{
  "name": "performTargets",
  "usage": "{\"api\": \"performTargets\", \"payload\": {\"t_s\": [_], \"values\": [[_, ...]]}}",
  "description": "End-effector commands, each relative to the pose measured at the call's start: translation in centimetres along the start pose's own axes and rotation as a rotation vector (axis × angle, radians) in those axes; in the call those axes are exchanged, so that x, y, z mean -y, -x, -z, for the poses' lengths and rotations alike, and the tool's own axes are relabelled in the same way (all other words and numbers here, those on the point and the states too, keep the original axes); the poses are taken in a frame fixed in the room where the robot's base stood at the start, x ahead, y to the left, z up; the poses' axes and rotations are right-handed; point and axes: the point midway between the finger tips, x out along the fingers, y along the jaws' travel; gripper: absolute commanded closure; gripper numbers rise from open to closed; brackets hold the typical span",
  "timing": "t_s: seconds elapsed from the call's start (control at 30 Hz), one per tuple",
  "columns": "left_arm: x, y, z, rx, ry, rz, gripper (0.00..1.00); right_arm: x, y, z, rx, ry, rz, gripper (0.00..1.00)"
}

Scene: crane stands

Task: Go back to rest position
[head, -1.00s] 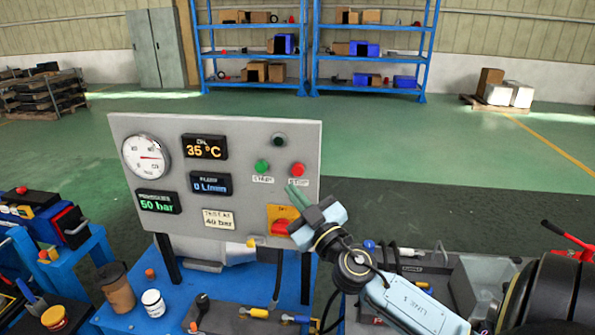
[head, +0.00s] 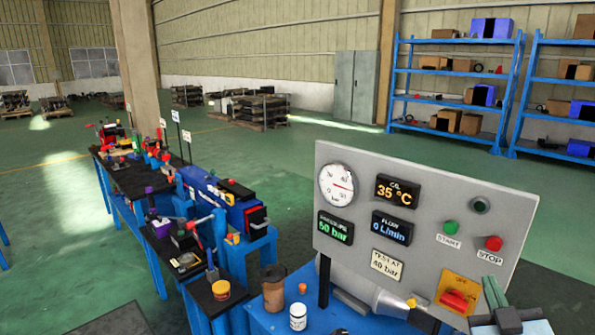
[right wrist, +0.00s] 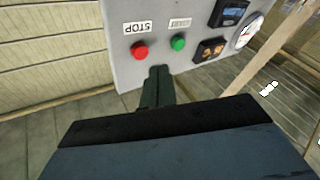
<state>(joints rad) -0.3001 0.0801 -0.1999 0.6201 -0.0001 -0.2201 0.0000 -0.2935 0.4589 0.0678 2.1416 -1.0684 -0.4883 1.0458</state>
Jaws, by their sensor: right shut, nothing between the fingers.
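My right gripper (head: 494,292) is at the lower right of the head view, in front of the lower right of the grey control panel (head: 340,225). Its green fingers are shut and empty. In the right wrist view the closed fingers (right wrist: 157,84) point toward the panel, below the red STOP button (right wrist: 139,51) and the green START button (right wrist: 178,43). I cannot tell whether the fingertips touch the panel. The red rotary switch (head: 453,301) on its yellow plate is left of the gripper in the head view. My left gripper is not in view.
The blue bench (head: 262,320) carries a brown cup (head: 273,288) and a white jar (head: 298,317). Workbenches with tools and a blue-red unit (head: 240,210) stand on the left. Blue shelves (head: 448,103) stand at the back. Green floor lies open between.

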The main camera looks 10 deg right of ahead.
Motion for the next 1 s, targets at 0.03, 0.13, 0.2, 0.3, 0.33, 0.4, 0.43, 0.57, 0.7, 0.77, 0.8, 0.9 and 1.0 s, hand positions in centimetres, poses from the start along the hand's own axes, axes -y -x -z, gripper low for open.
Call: {"api": "performTargets", "payload": {"t_s": [0.03, 0.13, 0.2, 0.3, 0.33, 0.4, 0.43, 0.57, 0.7, 0.77, 0.8, 0.9, 1.0], "values": [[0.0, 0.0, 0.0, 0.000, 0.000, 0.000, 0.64, 0.4, 1.5, -1.6, 0.099, -0.030, -0.033, 1.00], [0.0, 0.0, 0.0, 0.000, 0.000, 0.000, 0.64, 1.7, 5.4, -5.4, 0.358, -0.063, -0.060, 1.00], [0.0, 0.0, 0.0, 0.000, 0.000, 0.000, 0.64, 3.4, 8.8, -7.9, 0.558, -0.073, -0.029, 1.00], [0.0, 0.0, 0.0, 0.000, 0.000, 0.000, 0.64, 6.3, 13.9, -10.3, 0.809, -0.069, 0.076, 1.00], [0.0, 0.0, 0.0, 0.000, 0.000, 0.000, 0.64, 7.1, 15.3, -10.6, 0.869, -0.065, 0.115, 1.00], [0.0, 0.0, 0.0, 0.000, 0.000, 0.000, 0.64, 8.9, 18.4, -11.2, 0.992, -0.057, 0.210, 1.00], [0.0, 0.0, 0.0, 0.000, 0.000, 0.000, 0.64, 9.6, 19.6, -11.3, 1.035, -0.054, 0.251, 1.00], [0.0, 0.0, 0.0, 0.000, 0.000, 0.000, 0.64, 12.2, 24.4, -11.0, 1.187, -0.041, 0.436, 1.00], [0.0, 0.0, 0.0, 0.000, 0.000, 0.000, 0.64, 14.5, 29.1, -9.8, 1.302, -0.027, 0.648, 1.00], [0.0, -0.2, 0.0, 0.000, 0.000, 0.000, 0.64, 15.4, 30.2, -10.2, 1.328, -0.019, 0.705, 1.00], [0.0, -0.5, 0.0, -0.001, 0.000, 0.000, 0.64, 15.9, 30.1, -11.6, 1.330, -0.015, 0.698, 1.00], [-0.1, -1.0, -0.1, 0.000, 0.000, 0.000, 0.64, 17.2, 30.2, -14.3, 1.338, -0.012, 0.697, 1.00], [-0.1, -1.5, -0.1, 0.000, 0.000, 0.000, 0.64, 18.5, 30.6, -17.2, 1.349, -0.008, 0.699, 1.00]]}}
